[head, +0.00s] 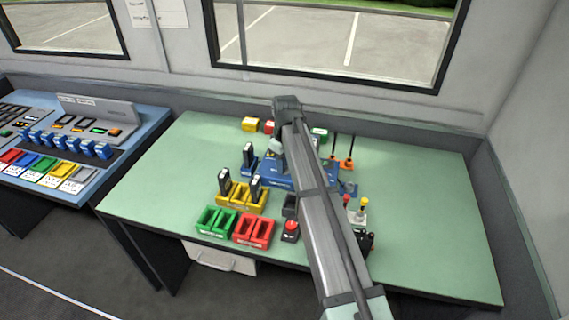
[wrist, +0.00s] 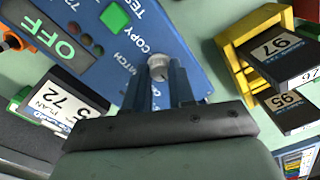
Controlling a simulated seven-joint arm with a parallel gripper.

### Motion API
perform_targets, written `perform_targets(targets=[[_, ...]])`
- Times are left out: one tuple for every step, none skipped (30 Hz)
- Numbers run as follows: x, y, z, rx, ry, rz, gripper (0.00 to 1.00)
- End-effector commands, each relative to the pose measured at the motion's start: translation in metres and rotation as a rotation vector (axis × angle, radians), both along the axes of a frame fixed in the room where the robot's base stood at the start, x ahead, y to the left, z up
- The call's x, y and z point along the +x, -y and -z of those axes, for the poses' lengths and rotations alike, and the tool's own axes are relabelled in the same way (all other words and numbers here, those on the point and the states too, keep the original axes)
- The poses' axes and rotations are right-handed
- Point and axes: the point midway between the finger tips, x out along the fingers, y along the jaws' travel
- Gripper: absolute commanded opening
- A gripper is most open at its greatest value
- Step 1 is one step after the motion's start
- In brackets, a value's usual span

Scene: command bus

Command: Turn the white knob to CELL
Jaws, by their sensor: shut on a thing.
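The white knob (wrist: 158,64) sits on the blue panel (wrist: 85,50) in the wrist view. My gripper (wrist: 160,75) is shut on the knob, with one dark finger on each side of it. The words COPY and TEST, part of another word ending in ITCH, and a green square show on the panel. No CELL label is readable, and the knob's pointer cannot be made out. In the head view the blue panel (head: 283,176) lies mid-table, and my arm hides the knob and my fingertips.
Radios numbered 97 (wrist: 278,55) and 95 (wrist: 294,108) stand by a yellow holder (wrist: 234,50). Green (head: 216,222) and red trays (head: 254,231) stand in front. The table's right side is clear.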

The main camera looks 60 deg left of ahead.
Motion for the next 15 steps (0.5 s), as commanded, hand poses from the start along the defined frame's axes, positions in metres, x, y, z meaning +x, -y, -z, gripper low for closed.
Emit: perform_targets(targets=[[0.0001,0.0000,-0.0001,0.000,0.000,0.000,0.00],[0.0001,0.0000,-0.0001,0.000,0.000,0.000,0.00],[0.0001,-0.0001,-0.0001,0.000,0.000,0.000,0.00],[0.0002,-0.0001,-0.0001,0.000,0.000,0.000,0.00],[0.0002,-0.0001,-0.0001,0.000,0.000,0.001,0.00],[0.0002,-0.0001,-0.0001,0.000,0.000,0.002,0.00],[0.0001,0.0000,-0.0001,0.000,0.000,0.004,0.00],[0.0002,-0.0001,-0.0001,0.000,0.000,0.007,0.00],[0.0002,-0.0001,-0.0001,0.000,0.000,0.014,0.00],[0.0002,-0.0001,-0.0001,0.000,0.000,0.020,0.00],[0.0002,-0.0001,-0.0001,-0.001,0.000,0.028,0.00],[0.0002,-0.0001,-0.0001,0.000,0.000,0.041,0.00],[0.0002,-0.0001,-0.0001,0.000,0.000,0.053,0.00],[0.0002,-0.0001,-0.0001,-0.001,0.000,0.067,0.00],[0.0002,-0.0001,-0.0001,0.000,0.000,0.087,0.00]])
